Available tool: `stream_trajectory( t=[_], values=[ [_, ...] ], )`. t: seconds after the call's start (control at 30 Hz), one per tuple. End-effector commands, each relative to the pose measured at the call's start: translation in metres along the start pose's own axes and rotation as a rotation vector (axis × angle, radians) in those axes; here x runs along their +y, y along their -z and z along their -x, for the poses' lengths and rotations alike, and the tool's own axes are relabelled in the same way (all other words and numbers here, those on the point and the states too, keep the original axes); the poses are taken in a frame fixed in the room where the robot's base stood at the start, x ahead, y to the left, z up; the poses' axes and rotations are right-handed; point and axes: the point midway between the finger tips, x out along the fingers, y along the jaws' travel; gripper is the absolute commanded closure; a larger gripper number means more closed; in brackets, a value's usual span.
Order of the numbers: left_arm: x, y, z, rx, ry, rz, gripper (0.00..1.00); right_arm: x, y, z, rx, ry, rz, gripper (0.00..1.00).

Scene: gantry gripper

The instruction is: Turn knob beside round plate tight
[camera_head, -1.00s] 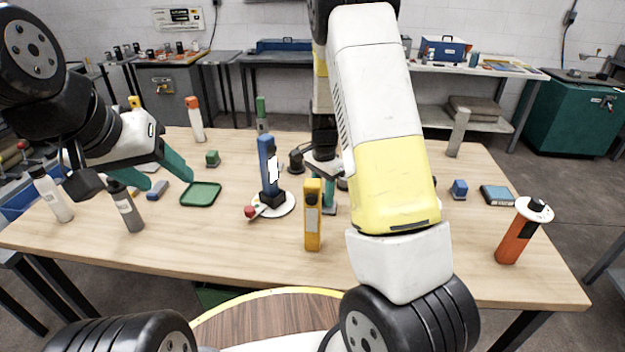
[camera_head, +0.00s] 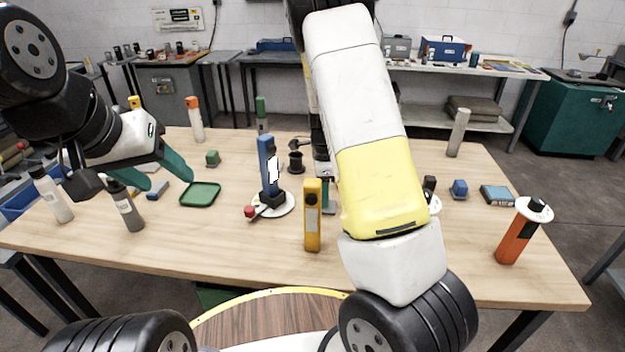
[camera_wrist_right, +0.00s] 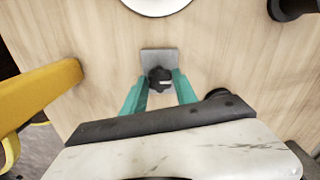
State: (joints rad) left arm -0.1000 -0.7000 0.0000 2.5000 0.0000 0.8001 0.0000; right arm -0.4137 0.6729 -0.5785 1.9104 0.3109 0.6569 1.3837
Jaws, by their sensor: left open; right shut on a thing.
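The black knob (camera_wrist_right: 160,77) sits on a grey square base (camera_wrist_right: 158,57), which also shows in the head view (camera_head: 329,210). My right gripper (camera_wrist_right: 160,90) has its teal fingers on both sides of the knob and is shut on it. In the head view it is mostly hidden behind my right arm and a yellow device. The round white plate (camera_head: 285,208) bears a blue upright post (camera_head: 267,163) and a red-tipped lever; its edge shows in the right wrist view (camera_wrist_right: 156,6). My left gripper (camera_head: 155,172) is open and empty above the table's left side.
A yellow device (camera_head: 312,230) stands close by the knob base on the near side. A black cup-like part (camera_head: 296,162) stands behind. A green tray (camera_head: 201,194), a grey bottle (camera_head: 127,210) and an orange cylinder (camera_head: 512,238) stand elsewhere on the table (camera_head: 250,258).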

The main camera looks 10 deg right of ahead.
Motion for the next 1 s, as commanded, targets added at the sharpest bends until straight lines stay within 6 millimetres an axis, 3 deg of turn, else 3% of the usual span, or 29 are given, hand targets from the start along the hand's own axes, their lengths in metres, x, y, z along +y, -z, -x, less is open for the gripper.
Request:
stream_trajectory(
  t=[0.47, 0.5, 0.6, 1.0],
  values=[
    [0.0000, 0.0000, 0.0000, 0.000, 0.000, 0.000, 0.44, -0.0015, -0.0002, 0.0010, -0.001, 0.004, -0.017, 1.00],
    [0.0000, 0.0000, 0.0000, 0.000, 0.000, 0.000, 0.44, -0.0015, -0.0002, 0.0010, -0.001, 0.004, -0.017, 0.64],
    [0.0000, 0.0000, 0.0000, 0.000, 0.000, 0.000, 0.44, -0.0013, -0.0002, 0.0008, -0.001, 0.003, -0.016, 0.44],
    [0.0000, 0.0000, 0.0000, 0.000, 0.000, 0.000, 0.44, -0.0008, -0.0005, 0.0075, -0.001, 0.002, -0.014, 0.44]
  ],
)
